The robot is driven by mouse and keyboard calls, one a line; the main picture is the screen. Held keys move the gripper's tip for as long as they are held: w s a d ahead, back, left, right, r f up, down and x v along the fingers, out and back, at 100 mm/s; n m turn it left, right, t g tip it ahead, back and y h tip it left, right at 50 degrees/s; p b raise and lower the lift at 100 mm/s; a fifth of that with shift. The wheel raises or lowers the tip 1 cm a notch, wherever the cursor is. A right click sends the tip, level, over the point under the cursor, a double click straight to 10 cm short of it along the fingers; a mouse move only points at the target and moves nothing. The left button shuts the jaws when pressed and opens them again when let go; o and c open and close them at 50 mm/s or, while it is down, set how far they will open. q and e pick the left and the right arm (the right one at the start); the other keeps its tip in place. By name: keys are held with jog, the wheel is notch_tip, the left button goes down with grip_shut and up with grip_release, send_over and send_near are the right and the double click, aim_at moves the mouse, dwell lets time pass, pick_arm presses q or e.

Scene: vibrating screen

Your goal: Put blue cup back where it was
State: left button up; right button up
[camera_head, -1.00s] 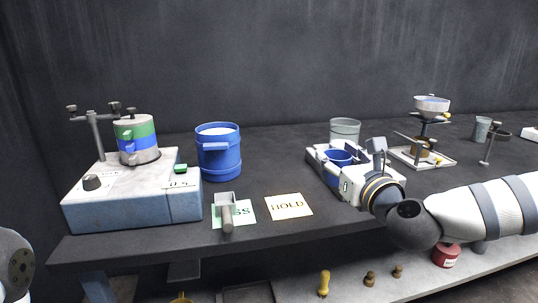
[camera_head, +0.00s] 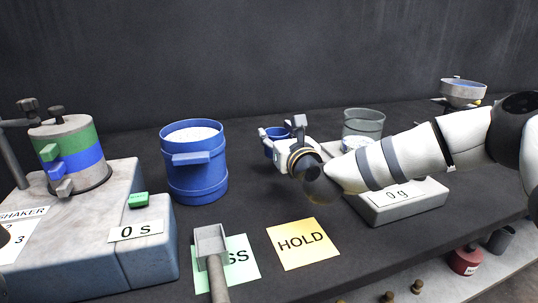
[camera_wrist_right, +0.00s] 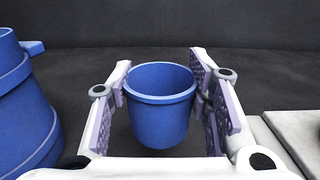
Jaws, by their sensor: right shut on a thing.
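The small blue cup (camera_head: 272,146) is between the fingers of my right gripper (camera_head: 286,139), left of the scale in the head view. In the right wrist view the blue cup (camera_wrist_right: 160,112) is upright and looks empty. The right gripper's pads (camera_wrist_right: 163,100) are shut on its two sides. Dark table top shows around the cup; I cannot tell its exact height above it.
A large blue bucket (camera_head: 194,172) of white material stands left of the cup. The scale (camera_head: 405,203) reads 0 g, with a glass beaker (camera_head: 362,128) behind. The shaker (camera_head: 150,245) is at left. A scoop (camera_head: 211,245), a green card and a HOLD card (camera_head: 302,243) lie in front.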

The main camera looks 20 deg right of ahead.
jog(key=shift+w+a+f, duration=0.3)
jog(key=shift+w+f, duration=0.45)
jog(key=shift+f, duration=0.2)
jog(key=f, duration=0.3)
jog(key=shift+w+a+f, duration=0.1)
jog(key=shift+w+f, duration=0.1)
jog(key=shift+f, duration=0.05)
jog(key=shift+r, duration=0.1)
jog(key=shift+f+b, duration=0.3)
jog(key=shift+b, duration=0.1)
jog(key=o, duration=1)
jog(key=shift+r, duration=0.1)
jog(key=shift+c, duration=0.2)
pick_arm(q)
jog(key=shift+s+f, duration=0.5)
jog(key=shift+f, duration=0.05)
pick_arm(e)
jog(key=shift+o, duration=0.2)
jog(key=shift+r, duration=0.15)
